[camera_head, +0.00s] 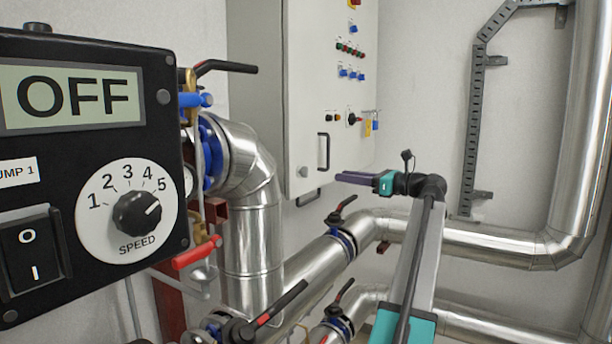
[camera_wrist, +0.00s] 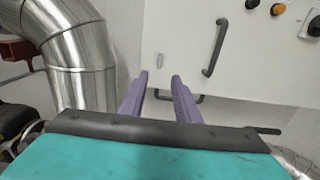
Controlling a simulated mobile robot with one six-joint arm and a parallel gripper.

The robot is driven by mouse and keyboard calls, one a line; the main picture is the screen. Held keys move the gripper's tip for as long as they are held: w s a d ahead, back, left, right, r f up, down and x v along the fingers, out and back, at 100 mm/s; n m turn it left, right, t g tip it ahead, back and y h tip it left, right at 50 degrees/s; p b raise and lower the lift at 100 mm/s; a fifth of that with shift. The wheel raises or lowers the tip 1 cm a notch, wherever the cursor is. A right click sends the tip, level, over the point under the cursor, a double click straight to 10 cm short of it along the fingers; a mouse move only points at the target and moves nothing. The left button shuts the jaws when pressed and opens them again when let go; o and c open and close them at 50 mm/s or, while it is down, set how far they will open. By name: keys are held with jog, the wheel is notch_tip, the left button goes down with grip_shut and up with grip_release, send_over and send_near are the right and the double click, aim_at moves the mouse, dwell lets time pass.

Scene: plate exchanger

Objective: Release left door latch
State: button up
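A grey cabinet door (camera_head: 306,80) faces me in the head view, and its lower part shows in the wrist view (camera_wrist: 260,70). A small pale latch (camera_head: 304,171) sits near the door's lower left corner; it also shows in the wrist view (camera_wrist: 159,60), just beyond the fingertips. A black door handle (camera_head: 323,152) stands to its right, also in the wrist view (camera_wrist: 216,47). My gripper (camera_wrist: 160,77) has purple fingers apart with nothing between them. In the head view my gripper (camera_head: 338,176) is in front of the cabinet's lower edge, right of the latch.
A second black handle (camera_head: 308,198) is under the cabinet. A large silver pipe (camera_head: 250,210) stands left of it, and valved pipes (camera_head: 330,255) run below. A pump control box (camera_head: 90,250) reading OFF fills the left. Bare wall (camera_head: 425,100) lies right of the cabinet.

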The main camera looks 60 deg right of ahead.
jog(key=w+p, duration=0.2)
jog(key=w, duration=1)
jog(key=shift+w+p, duration=0.35)
jog(key=shift+w, duration=0.05)
